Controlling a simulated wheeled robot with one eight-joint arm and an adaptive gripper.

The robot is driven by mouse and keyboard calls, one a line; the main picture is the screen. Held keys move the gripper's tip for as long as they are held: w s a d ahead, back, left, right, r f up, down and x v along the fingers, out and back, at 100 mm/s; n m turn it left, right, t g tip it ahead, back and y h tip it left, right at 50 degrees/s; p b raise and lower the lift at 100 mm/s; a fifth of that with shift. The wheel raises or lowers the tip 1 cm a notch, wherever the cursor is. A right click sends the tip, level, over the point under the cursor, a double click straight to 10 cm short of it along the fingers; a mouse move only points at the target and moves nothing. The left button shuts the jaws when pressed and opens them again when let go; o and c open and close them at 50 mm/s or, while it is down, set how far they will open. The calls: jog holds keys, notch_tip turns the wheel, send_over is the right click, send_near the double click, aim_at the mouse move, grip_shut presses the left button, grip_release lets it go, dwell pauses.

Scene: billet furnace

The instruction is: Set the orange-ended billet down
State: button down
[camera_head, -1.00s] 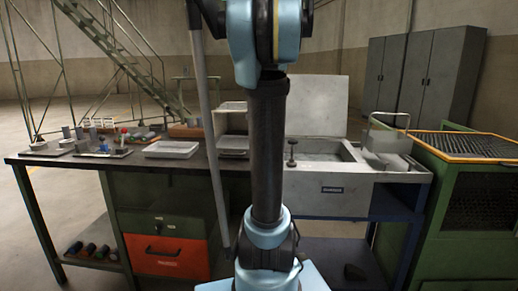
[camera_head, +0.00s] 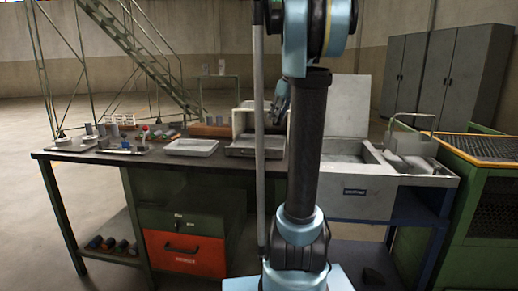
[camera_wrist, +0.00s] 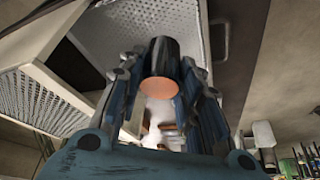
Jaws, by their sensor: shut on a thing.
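My gripper (camera_wrist: 163,72) is shut on a dark cylindrical billet (camera_wrist: 162,55) in the wrist view. The billet's orange end (camera_wrist: 158,88) faces the wrist camera, between the finger pads. Beyond it is a pale surface with a perforated pattern; I cannot tell whether the billet touches it. In the head view my gripper (camera_head: 281,97) is partly hidden behind my arm and the pole, beside an open pale box (camera_head: 242,113) on the bench. The held billet cannot be made out there.
A grey tray (camera_head: 242,152) lies before the box, and a white tray (camera_head: 191,147) to its left. Small parts crowd the bench's left end. A sink unit (camera_head: 365,190) stands right. Several cylinders (camera_head: 108,244) lie on the lower shelf. A green cage (camera_head: 490,190) is at far right.

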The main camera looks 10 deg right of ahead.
jog(key=w+a+f+n, duration=0.2)
jog(key=w+a+f, duration=0.1)
jog(key=w+a, duration=0.45)
send_near(258, 144)
jog(key=shift+s+a+f, duration=0.75)
jog(key=shift+a+f, duration=0.15)
jog(key=shift+f, duration=0.05)
jog(key=shift+s+a+f, duration=0.8)
jog(key=shift+a+f, duration=0.1)
jog(key=shift+f, duration=0.1)
jog(key=c, duration=1.2)
grip_release()
jog(key=shift+f, duration=0.1)
jog(key=shift+o, duration=0.2)
